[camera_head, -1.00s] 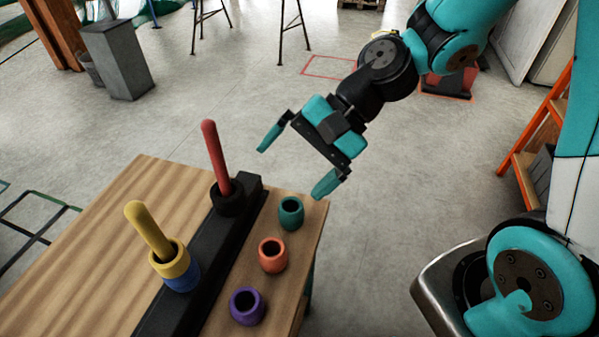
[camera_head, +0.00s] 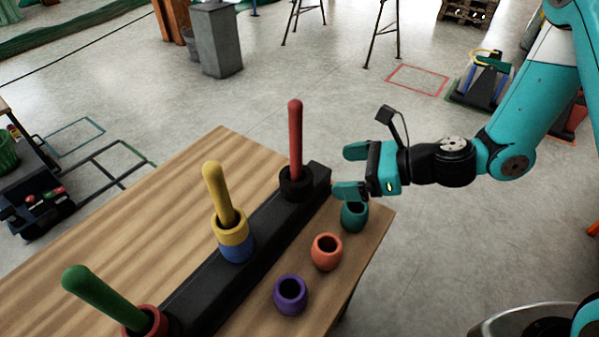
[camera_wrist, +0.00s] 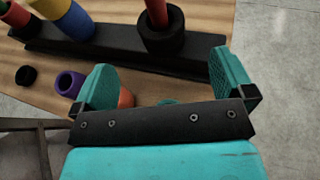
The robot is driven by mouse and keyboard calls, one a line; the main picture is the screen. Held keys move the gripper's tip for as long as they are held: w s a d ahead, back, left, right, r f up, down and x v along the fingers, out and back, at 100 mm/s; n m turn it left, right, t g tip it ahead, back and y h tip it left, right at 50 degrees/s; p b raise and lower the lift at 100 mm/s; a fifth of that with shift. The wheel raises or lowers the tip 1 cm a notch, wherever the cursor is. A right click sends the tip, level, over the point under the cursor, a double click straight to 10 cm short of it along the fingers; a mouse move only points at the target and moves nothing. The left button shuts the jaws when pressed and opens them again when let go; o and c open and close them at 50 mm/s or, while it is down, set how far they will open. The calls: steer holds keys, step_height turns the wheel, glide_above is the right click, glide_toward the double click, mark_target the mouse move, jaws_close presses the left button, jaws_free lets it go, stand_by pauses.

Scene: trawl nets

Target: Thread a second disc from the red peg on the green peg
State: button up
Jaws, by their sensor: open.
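The red peg (camera_head: 295,140) stands on the far end of a black bar (camera_head: 265,232), with one black disc (camera_head: 295,184) around its base. It also shows in the wrist view (camera_wrist: 155,12), its black disc (camera_wrist: 162,42) lying ahead between the finger directions. The green peg (camera_head: 100,295) leans at the near end, with a red disc (camera_head: 150,322) around it, partly cut off by the frame. My gripper (camera_head: 346,170) is open and empty, right of the red peg, fingers pointing left toward it and apart from it. In the wrist view both fingers (camera_wrist: 162,72) are spread.
The yellow peg (camera_head: 218,190) carries a yellow disc (camera_head: 231,232) above a blue one (camera_head: 237,250). Loose teal (camera_head: 354,217), orange (camera_head: 326,253) and purple (camera_head: 290,296) discs stand along the right of the table (camera_head: 140,220). A loose black disc (camera_wrist: 25,76) shows in the wrist view.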

mark_target(302, 174)
steer(key=p+x, duration=0.1)
steer(key=x, duration=1)
steer(key=shift+a+f, duration=0.1)
steer(key=shift+a, duration=0.15)
steer(key=c, duration=1)
step_height(302, 174, up, 22)
steer(key=p, duration=2)
steer(key=shift+f, duration=0.15)
